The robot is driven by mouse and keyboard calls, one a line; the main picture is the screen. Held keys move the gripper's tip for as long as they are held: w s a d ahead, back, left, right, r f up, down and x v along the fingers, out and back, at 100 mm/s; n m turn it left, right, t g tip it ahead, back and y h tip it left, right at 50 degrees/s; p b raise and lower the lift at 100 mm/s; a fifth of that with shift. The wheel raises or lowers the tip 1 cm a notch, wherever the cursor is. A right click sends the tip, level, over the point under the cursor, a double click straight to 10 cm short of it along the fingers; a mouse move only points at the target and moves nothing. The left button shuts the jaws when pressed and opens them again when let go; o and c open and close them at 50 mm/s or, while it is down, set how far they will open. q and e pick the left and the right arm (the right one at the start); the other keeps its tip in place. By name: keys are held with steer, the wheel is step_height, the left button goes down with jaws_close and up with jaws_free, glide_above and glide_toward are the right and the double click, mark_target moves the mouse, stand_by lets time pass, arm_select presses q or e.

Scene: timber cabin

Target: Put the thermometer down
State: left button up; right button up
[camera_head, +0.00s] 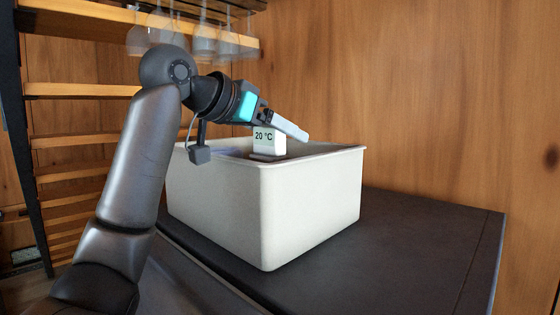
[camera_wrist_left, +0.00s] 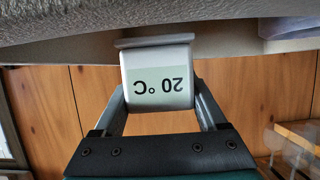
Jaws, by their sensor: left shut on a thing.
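The thermometer (camera_head: 269,141) is a small white block with a flat base and a display reading "20 °C". My left gripper (camera_head: 286,128) is shut on it, with a finger on each side. In the left wrist view the thermometer (camera_wrist_left: 158,77) sits upside down in the picture between the two fingers. In the head view it is upright, at the opening of a large white tub (camera_head: 264,205). Its base shows just above the tub's front rim. I cannot tell whether the base touches anything. The tub's floor is hidden by its walls. My right gripper is not in view.
The tub stands on a dark counter (camera_head: 420,235), which is bare to the right of it. A wooden wall (camera_head: 420,90) rises behind. Wooden shelves (camera_head: 80,90) stand at the left, with several glasses (camera_head: 204,40) hanging at the top.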

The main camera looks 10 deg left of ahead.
arm_select(q)
steer(key=shift+f, duration=2.45)
